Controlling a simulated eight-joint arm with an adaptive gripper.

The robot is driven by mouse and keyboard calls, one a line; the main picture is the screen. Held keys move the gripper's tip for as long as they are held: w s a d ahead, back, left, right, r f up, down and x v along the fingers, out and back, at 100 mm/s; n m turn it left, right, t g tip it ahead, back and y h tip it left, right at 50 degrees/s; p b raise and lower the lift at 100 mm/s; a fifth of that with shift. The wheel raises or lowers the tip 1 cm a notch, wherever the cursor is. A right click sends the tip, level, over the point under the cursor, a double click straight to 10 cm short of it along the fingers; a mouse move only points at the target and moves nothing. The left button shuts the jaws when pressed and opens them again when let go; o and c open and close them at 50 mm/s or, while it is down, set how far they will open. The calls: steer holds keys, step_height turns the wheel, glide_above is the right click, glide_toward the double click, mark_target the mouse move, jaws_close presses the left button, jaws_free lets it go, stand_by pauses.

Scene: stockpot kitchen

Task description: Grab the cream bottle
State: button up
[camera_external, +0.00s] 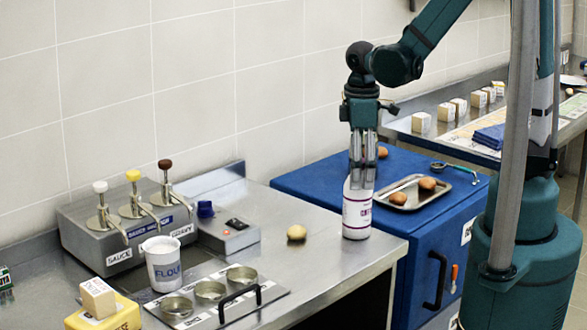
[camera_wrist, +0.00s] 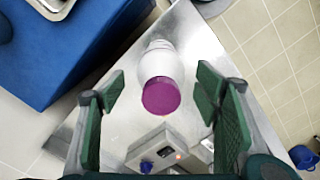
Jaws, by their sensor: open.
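The cream bottle (camera_external: 357,215) is white with a purple-marked label. It stands upright near the right end of the steel counter. My gripper (camera_external: 361,182) points straight down over it, and its fingers hide the bottle's top in the external view. In the wrist view the bottle's purple cap (camera_wrist: 161,97) and white body (camera_wrist: 160,62) show between the two green fingers of my gripper (camera_wrist: 153,93). There is a clear gap on each side, so the gripper is open and not holding the bottle. How far down the fingers reach beside it is hard to tell.
A potato-like item (camera_external: 296,232) lies left of the bottle. A steel tray (camera_external: 412,199) with brown items sits on the blue cabinet (camera_external: 310,182) behind.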

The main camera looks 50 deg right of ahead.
steer(key=shift+f, duration=0.1)
steer(key=shift+a+f, duration=0.1)
steer(key=shift+f, duration=2.4)
steer(key=c, duration=1.5)
steer(key=shift+o, duration=0.2)
steer(key=shift+r, duration=0.15)
steer(key=shift+r+p, duration=0.3)
steer(key=shift+r, duration=4.55)
